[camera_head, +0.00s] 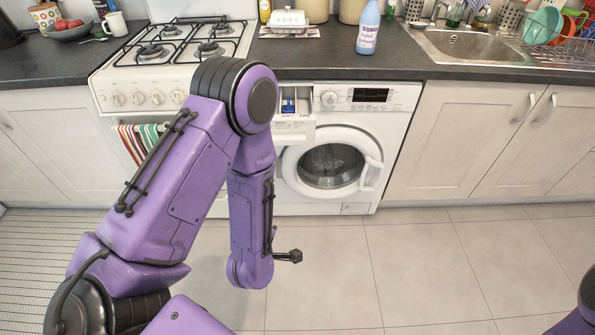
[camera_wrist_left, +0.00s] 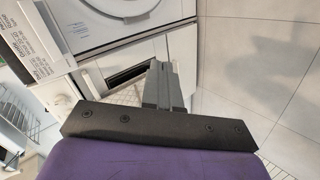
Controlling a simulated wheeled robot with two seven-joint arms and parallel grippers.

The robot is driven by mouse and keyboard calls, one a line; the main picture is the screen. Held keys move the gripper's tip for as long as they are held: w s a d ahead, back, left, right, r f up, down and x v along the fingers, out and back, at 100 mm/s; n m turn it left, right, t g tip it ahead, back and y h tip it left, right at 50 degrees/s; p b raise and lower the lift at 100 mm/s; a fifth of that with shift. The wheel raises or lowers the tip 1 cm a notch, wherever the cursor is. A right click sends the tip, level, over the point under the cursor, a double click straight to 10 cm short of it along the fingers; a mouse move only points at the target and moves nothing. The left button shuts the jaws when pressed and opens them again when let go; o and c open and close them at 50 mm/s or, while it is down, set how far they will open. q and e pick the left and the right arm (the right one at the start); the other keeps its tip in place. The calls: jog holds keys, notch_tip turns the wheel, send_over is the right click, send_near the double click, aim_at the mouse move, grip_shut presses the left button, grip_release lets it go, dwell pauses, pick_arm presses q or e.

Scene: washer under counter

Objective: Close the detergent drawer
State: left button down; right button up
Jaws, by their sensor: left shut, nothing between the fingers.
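The detergent drawer (camera_head: 293,131) is pulled out at the top left of the white washer (camera_head: 392,130) in the head view. Its open top shows compartments and a blue part. My left gripper (camera_head: 295,256) is in front of the washer, below the drawer and apart from it. Its fingers, also visible in the left wrist view (camera_wrist_left: 168,85), are together and empty. My left arm covers the washer's left side in the head view. In the wrist view, a white part with printed text (camera_wrist_left: 35,55) is at the left; I cannot tell surely whether it is the drawer.
The washer's round door (camera_head: 332,165) looks shut below the counter (camera_head: 400,63). A stove (camera_head: 140,97) stands to the left and cabinets (camera_head: 450,140) to the right. A blue-white bottle (camera_head: 368,30) stands on the counter. The tiled floor (camera_head: 420,270) is clear.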

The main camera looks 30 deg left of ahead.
pick_arm(q)
jog(key=w+r+n+t+y+b, duration=0.15)
jog(key=w+n+t+b, duration=0.25)
jog(key=w+n+b, duration=0.6)
jog(key=n+t+y+b, duration=0.2)
jog(key=n+y, duration=0.1)
jog(key=n, duration=0.9)
send_near(287, 144)
jog(key=x, duration=0.5)
jog(key=shift+w+a+f+p, duration=0.1)
jog(key=shift+w+a+p, duration=0.1)
jog(key=shift+p, duration=0.1)
jog(key=shift+w+a, duration=0.3)
jog(key=shift+w, duration=0.2)
pick_arm(e)
notch_tip(287, 144, down, 16)
pick_arm(q)
jog(key=shift+w, duration=0.1)
